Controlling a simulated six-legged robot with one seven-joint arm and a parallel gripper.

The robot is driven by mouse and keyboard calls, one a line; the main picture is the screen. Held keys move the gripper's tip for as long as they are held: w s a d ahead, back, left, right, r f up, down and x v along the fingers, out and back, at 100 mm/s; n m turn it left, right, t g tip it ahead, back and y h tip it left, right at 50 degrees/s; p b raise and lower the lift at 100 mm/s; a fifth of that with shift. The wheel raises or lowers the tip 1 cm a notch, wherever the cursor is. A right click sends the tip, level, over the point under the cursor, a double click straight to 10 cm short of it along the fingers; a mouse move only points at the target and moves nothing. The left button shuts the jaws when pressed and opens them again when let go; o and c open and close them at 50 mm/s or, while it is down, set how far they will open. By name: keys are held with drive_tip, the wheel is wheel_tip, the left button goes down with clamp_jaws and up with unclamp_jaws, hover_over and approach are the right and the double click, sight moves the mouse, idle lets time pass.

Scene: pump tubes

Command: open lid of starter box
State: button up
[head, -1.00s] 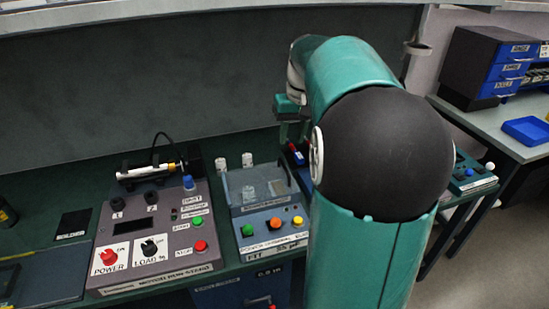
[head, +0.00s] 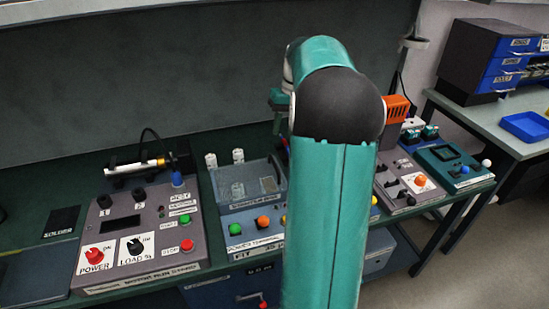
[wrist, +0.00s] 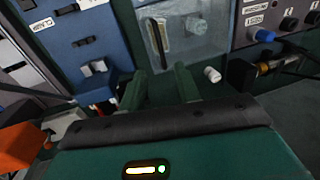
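The starter box (head: 247,207) is a blue-grey unit on the bench in the head view, with a clear lid over its top and green and orange buttons on its front. The clear lid (wrist: 200,40) shows at the top of the wrist view and looks closed, with a dark upright handle (wrist: 160,40) on it. My gripper (wrist: 160,88) is open and empty, its two green fingers apart just short of the lid. In the head view my gripper is small and partly hidden behind my arm, at the box's back right.
A grey motor run station (head: 140,240) stands left of the box. An orange block (head: 396,108), a grey panel (head: 405,190) and a teal unit (head: 452,165) are at the right. A side table holds a blue tray (head: 527,126).

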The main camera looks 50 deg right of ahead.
drive_tip(key=x, duration=1.2)
drive_tip(key=shift+d, duration=0.1)
clamp_jaws()
